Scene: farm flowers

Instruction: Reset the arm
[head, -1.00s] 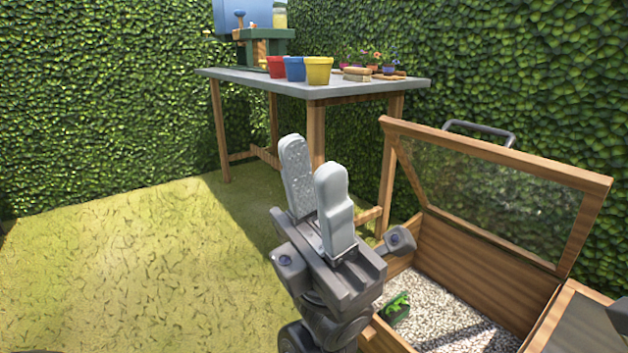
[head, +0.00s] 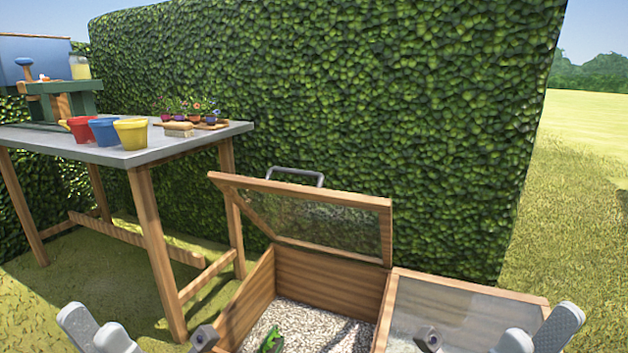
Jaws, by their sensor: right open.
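My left gripper (head: 96,332) is at the bottom left corner, its two pale grey fingers apart with nothing between them. My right gripper (head: 537,337) is at the bottom right, also open and empty. Only the finger ends and small parts of both arms show; the rest is cut off by the lower edge. Both grippers are low in the picture, one on each side of the wooden cold frame (head: 258,297).
The cold frame's left glass lid (head: 325,222) stands raised; its right lid (head: 455,312) is closed. A green item (head: 271,341) lies on gravel inside. A table (head: 190,140) at left holds red, blue and yellow pots (head: 131,134) and flowers. A hedge (head: 330,90) stands behind.

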